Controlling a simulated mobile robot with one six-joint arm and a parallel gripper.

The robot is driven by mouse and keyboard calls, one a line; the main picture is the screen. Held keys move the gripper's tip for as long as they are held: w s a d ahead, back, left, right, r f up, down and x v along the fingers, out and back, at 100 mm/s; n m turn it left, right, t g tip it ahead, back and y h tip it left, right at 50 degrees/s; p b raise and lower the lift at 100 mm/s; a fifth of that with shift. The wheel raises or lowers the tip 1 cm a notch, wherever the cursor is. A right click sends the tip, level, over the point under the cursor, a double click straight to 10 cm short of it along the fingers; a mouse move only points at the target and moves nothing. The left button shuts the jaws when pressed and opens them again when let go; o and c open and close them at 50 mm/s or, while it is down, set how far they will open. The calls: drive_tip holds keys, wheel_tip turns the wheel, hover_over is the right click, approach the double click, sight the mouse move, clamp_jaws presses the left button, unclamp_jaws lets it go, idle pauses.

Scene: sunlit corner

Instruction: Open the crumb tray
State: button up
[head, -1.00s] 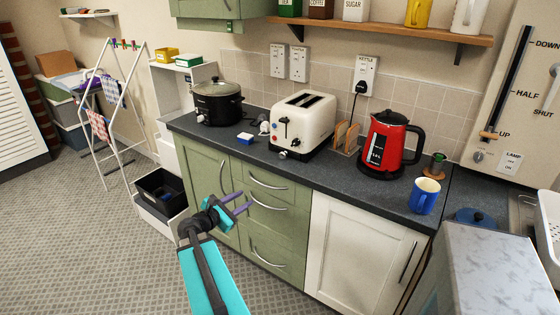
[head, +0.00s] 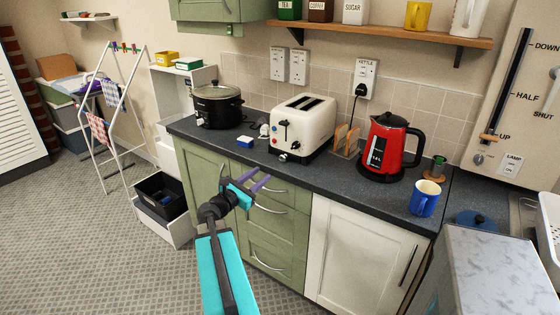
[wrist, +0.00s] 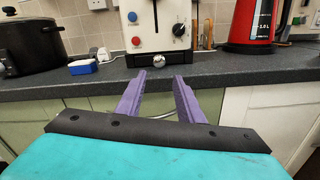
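The cream toaster (head: 303,124) stands on the dark worktop, with two slots on top and a lever and coloured buttons on its front. Its crumb tray (wrist: 144,60) shows in the wrist view as a dark strip along the toaster's base, with a round silver knob at the middle. In the head view the knob (head: 283,158) sits at the toaster's lower front. My gripper (head: 261,180), with purple fingers, is in front of the green drawers, below the worktop edge. In the wrist view the fingers (wrist: 161,76) are apart with nothing between them, pointing towards the toaster.
A black slow cooker (head: 217,105) and a small blue-and-white box (head: 245,142) are left of the toaster. A toast rack (head: 345,140), a red kettle (head: 388,147) and a blue mug (head: 424,198) are to its right. The worktop before the toaster is clear.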

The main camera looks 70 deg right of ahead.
sight(282, 159)
drive_tip(key=p+x, duration=0.3)
drive_tip(key=x, duration=1)
drive_tip(key=shift+a, duration=0.1)
drive_tip(key=shift+c, duration=0.4)
